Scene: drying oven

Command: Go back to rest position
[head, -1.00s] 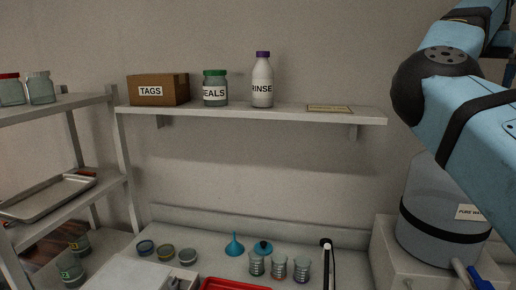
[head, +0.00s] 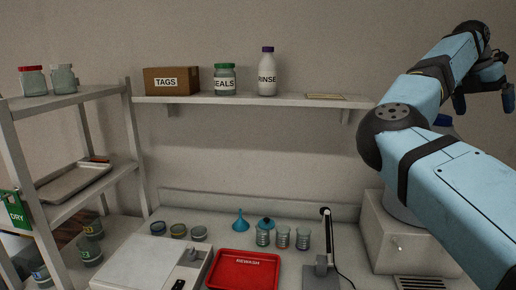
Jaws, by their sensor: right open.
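My right arm comes in from the lower right in the head view and bends up to the upper right. My right gripper (head: 484,97) is at the far right, with its fingers apart and nothing between them. It is in the air in front of the back wall, to the right of the wall shelf (head: 220,99). My left gripper and left arm do not show.
My right arm partly hides a container on the grey box (head: 395,238). The counter holds a red tray (head: 245,286), a white device (head: 135,268), several jars, a blue funnel (head: 240,220) and a lamp-like stand (head: 326,235). A metal rack (head: 62,103) stands left.

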